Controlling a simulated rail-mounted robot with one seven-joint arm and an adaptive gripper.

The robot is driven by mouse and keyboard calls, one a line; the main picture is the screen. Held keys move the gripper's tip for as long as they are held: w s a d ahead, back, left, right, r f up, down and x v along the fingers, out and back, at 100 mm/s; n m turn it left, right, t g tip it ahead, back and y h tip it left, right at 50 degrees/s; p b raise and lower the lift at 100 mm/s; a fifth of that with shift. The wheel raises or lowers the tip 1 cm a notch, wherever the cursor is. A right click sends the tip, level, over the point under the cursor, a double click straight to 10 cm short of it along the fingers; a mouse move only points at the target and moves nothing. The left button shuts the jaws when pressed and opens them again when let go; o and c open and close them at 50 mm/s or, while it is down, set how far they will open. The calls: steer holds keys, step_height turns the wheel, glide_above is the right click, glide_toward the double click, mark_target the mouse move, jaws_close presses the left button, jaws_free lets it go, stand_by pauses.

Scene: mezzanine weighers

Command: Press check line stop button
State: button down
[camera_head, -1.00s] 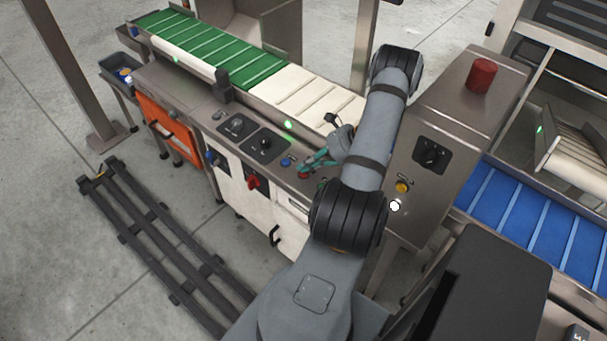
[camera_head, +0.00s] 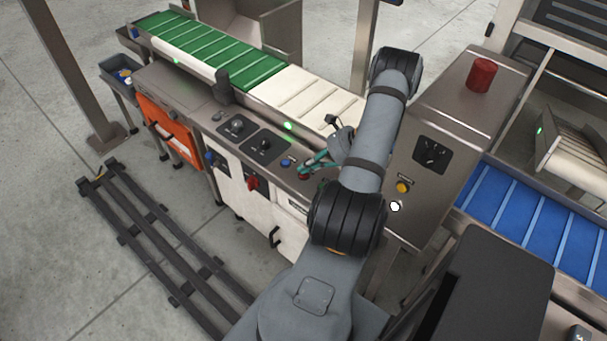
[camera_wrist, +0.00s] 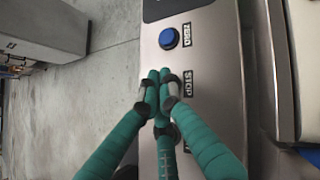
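The check line's control panel (camera_head: 225,140) has a blue button (camera_head: 286,163) and a red button (camera_head: 303,177) near its right end. In the wrist view the blue button (camera_wrist: 169,38) sits beside a ZERO label, and a STOP label (camera_wrist: 188,83) lies below it. My gripper (camera_head: 305,171) has teal fingers and is over the red button. In the wrist view my gripper (camera_wrist: 158,75) has its fingertips together, with nothing seen between them, left of the STOP label. The fingers hide the button beside that label; contact cannot be told.
A grey cabinet (camera_head: 455,130) with a yellow button (camera_head: 403,187) and red beacon (camera_head: 482,75) stands right of my arm. A green and white conveyor (camera_head: 215,50) runs behind the panel. A dark rack (camera_head: 160,235) lies on the floor at left.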

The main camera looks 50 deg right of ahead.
steer(key=shift+s+a+f+b, duration=0.25)
steer(key=shift+a+f+b, duration=0.1)
steer(key=shift+f, duration=0.25)
stand_by(0.3)
steer(key=shift+r, duration=0.1)
steer(key=shift+w+d+r+p, duration=0.1)
steer(key=shift+d+r+p, duration=0.1)
steer(key=shift+r+p, duration=0.2)
steer(key=shift+d, duration=0.1)
steer(key=shift+w+d+r+p, duration=0.1)
steer(key=shift+r+p, duration=0.4)
steer(key=shift+r, duration=0.05)
steer(key=shift+r+p, duration=1.45)
steer(key=shift+r, duration=0.65)
